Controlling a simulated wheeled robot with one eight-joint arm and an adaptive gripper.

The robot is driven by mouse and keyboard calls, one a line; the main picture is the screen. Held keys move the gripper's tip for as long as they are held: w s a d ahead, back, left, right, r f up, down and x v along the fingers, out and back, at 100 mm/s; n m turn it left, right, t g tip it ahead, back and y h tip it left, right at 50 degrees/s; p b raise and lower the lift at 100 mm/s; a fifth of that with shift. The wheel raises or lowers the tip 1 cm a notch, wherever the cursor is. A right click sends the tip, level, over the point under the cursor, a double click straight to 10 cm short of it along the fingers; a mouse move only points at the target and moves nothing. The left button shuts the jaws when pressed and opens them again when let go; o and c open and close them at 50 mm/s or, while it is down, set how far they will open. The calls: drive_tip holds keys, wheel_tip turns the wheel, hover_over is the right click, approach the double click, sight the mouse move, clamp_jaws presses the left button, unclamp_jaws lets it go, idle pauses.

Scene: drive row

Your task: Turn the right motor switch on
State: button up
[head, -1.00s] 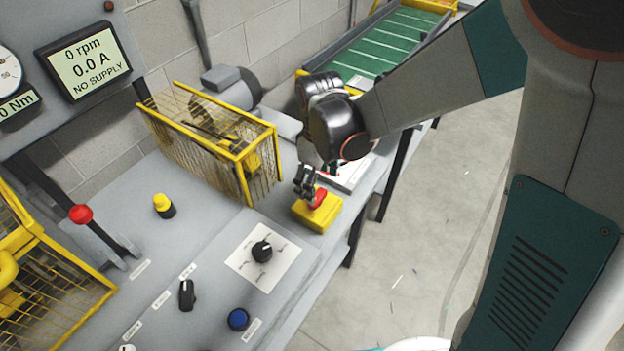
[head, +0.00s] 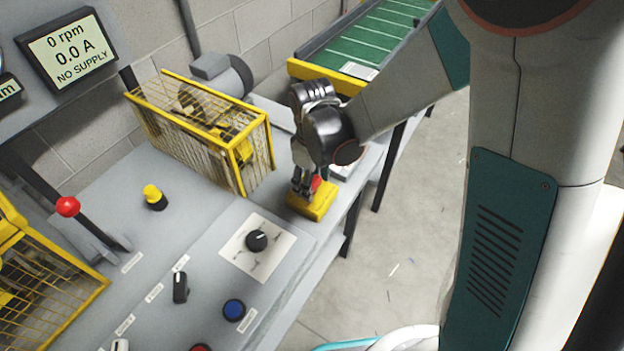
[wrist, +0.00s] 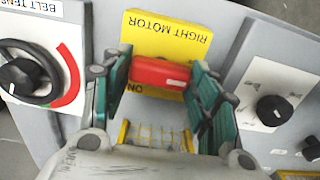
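The right motor switch is a yellow box (wrist: 165,38) labelled RIGHT MOTOR, upside down in the wrist view, with a red handle (wrist: 160,73). An ON label shows at the handle's lower left edge in that view. In the head view the yellow box (head: 312,205) sits at the bench's front edge. My gripper (wrist: 160,76) is open, with one teal-padded finger at each end of the red handle. Whether the pads touch it I cannot tell. In the head view my gripper (head: 305,183) is right above the box and partly hides the handle.
A yellow mesh guard (head: 235,150) stands close behind the switch. A dial on a white plate (head: 257,241) and a blue button (head: 234,310) are nearer on the bench. A BELT TENSION dial (wrist: 20,77) is beside the switch. A display (head: 70,48) reads 0 rpm and NO SUPPLY.

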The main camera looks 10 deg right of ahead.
drive_tip(key=shift+m, duration=0.4)
drive_tip(key=m, duration=0.8)
drive_tip(key=shift+b, duration=0.35)
drive_tip(key=m, duration=0.5)
drive_tip(key=shift+m, duration=2)
drive_tip(key=o, duration=1.1)
drive_tip(key=shift+c, duration=0.2)
